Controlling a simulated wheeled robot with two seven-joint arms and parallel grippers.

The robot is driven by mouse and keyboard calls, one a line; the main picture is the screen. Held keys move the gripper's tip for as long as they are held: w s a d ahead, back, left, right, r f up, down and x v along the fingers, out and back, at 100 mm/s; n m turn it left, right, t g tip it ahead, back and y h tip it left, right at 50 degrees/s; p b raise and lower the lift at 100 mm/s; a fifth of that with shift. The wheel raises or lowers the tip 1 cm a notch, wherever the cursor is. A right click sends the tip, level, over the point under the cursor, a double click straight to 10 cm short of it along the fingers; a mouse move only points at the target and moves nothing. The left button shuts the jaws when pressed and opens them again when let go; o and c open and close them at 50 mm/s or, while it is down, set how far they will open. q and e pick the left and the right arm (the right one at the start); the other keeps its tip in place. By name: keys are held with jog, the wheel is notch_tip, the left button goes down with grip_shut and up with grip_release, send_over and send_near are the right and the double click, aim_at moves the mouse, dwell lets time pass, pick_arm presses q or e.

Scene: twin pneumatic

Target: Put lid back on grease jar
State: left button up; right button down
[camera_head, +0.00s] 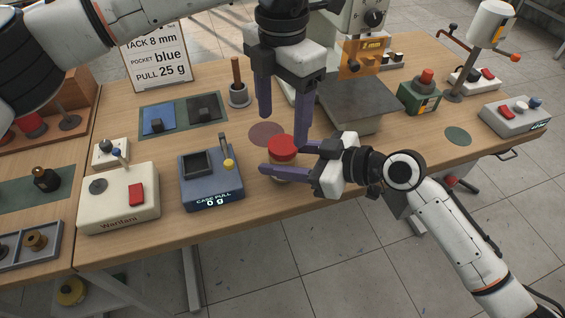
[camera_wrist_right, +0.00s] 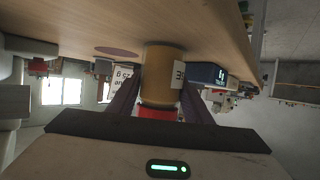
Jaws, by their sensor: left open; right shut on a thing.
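The grease jar (camera_wrist_right: 163,75) is an amber cylinder with a white label; the right wrist view shows it upside down. Its red lid (camera_head: 282,144) is on top of it, and also shows in the right wrist view (camera_wrist_right: 159,113). I cannot tell whether the lid is fully seated. My right gripper (camera_head: 282,158) is shut on the jar's body, one finger on each side, near the table's front edge. My left gripper (camera_head: 283,131) is open and points down just above the lid, its fingers spread to either side. The jar's lower part is mostly hidden by the right gripper.
A dark red round mat (camera_head: 265,133) lies behind the jar. The blue-grey cable pull tester (camera_head: 212,193) stands to the left, with the cream box (camera_head: 118,207) farther left. A press with a grey base (camera_head: 358,103) stands behind at the right. A green round mat (camera_head: 457,136) is clear.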

aim_at(296, 160)
pick_arm(q)
notch_tip(296, 160, up, 7)
jog(key=shift+f, duration=0.1)
pick_arm(e)
jog(key=c, duration=0.8)
grip_release()
jog(key=shift+c, duration=0.2)
jog(key=v, duration=0.9)
jog(key=shift+s+b, duration=0.1)
jog(key=shift+b, duration=0.25)
pick_arm(q)
jog(key=shift+f, duration=0.4)
pick_arm(e)
jog(key=shift+s+d+r, duration=0.25)
jog(key=shift+d+r, duration=0.05)
jog(key=shift+d, duration=0.15)
